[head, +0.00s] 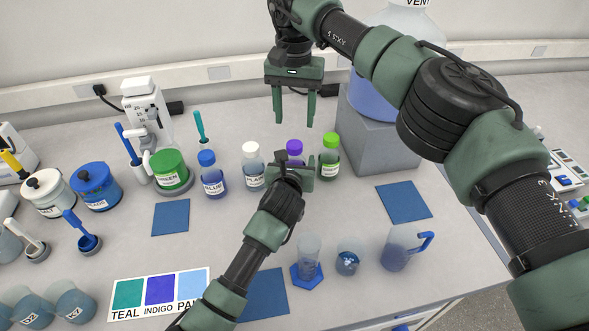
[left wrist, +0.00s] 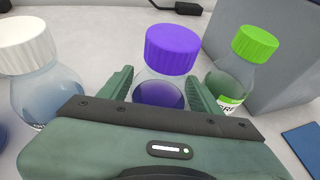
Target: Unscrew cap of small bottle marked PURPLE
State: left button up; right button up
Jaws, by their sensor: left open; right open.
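The small purple-capped bottle (head: 294,148) stands upright on the bench, between a white-capped and a green-capped bottle. Its label is not readable in either view. In the left wrist view its ribbed purple cap (left wrist: 172,48) is on the bottle, with purple liquid below. My left gripper (left wrist: 165,85) is open, with one finger on each side of the bottle's body, below the cap. Whether the fingers touch the glass cannot be told. My right gripper (head: 294,122) is open and empty, pointing down above and behind the bottles.
The white-capped bottle (head: 253,170) and green-capped bottle (head: 330,158) stand close on either side. A blue-capped bottle (head: 211,180) is further left. A grey block (head: 377,150) with a large vessel stands behind right. Beakers and a jug (head: 398,250) stand in front.

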pick_arm(q)
jog(key=shift+w+d+f, duration=0.1)
jog(key=shift+w+f, duration=0.2)
jog(key=shift+w, duration=0.35)
pick_arm(e)
jog(key=shift+f, duration=0.1)
pick_arm(q)
jog(key=shift+s, duration=0.1)
grip_shut()
